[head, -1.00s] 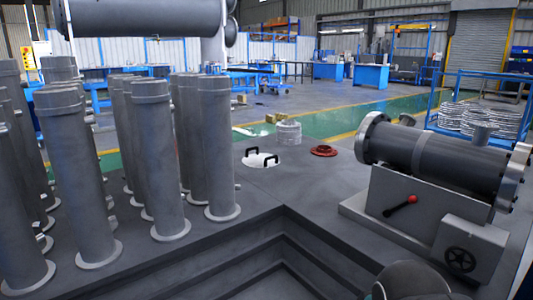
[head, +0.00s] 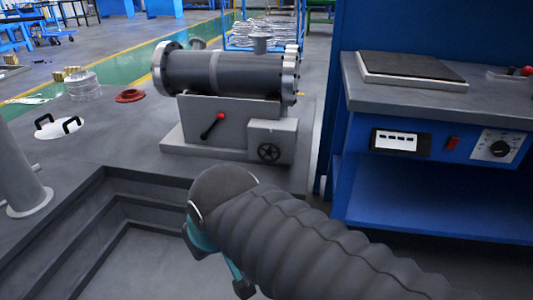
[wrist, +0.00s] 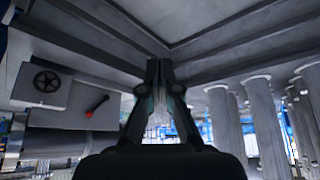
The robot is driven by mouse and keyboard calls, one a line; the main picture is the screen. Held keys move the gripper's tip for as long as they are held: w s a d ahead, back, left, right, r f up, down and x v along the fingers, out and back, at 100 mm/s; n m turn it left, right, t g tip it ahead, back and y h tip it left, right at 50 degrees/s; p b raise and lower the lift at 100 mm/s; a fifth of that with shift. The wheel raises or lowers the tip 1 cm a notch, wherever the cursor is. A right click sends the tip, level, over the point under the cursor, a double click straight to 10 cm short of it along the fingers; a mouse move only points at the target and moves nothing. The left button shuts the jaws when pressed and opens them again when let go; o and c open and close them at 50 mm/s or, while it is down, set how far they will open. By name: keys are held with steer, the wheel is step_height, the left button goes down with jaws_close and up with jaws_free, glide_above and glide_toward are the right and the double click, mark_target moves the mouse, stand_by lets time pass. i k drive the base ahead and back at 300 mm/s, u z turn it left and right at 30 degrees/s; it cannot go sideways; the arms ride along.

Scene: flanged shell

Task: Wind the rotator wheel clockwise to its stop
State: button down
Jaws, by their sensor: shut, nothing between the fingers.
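The rotator wheel is a small black spoked handwheel (head: 268,152) on the front of a light grey box, below the right end of a flanged grey cylinder (head: 222,73). The wheel also shows at the left of the wrist view (wrist: 46,82). A black lever with a red knob (head: 212,126) sits on the stand left of the wheel. My gripper (wrist: 160,64) is shut and empty, with its fingertips together in the wrist view. It is apart from the wheel. In the head view my sleeved arm hides most of the gripper.
A blue workbench (head: 430,100) with a panel and dial stands close on the right. A stepped pit (head: 140,235) lies in front of the stand. A grey post (head: 20,185) stands at the left edge. A red flange ring (head: 130,96) lies on the floor behind.

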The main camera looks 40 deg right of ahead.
mark_target(269, 152)
steer(key=z, duration=1.05)
steer(key=k, duration=0.75)
steer(key=u, duration=0.95)
